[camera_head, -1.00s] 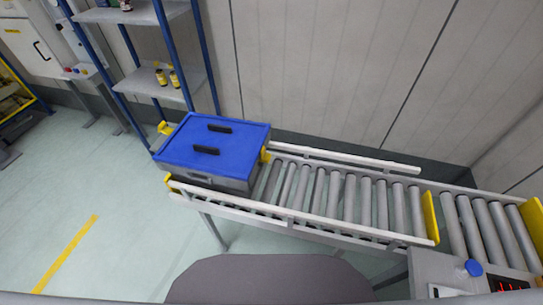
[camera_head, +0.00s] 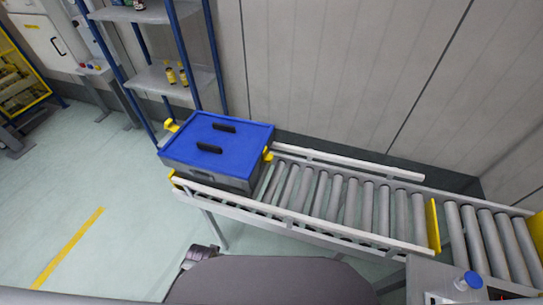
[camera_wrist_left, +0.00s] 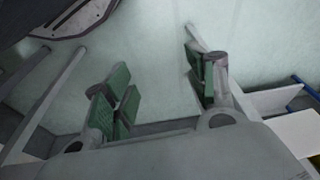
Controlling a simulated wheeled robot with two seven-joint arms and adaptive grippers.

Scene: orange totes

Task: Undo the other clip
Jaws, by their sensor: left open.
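A grey tote (camera_head: 207,175) with a blue lid (camera_head: 228,134) stands at the left end of the roller conveyor. The lid is on and has two black handles. Yellow pieces show at the tote's left back (camera_head: 172,125) and right side (camera_head: 268,154); I cannot tell whether they are clips or conveyor parts. My left gripper (camera_wrist_left: 163,88) has green-padded fingers, spread apart with nothing between them. Pale floor shows behind them in the left wrist view, and no tote is seen between them. My right gripper is in neither view.
The roller conveyor (camera_head: 350,195) runs right with white side rails and a yellow stop (camera_head: 433,224). A blue-post shelf (camera_head: 160,78) with small bottles stands behind the tote. A control box (camera_head: 440,280) with a blue button is front right. Floor at left is clear.

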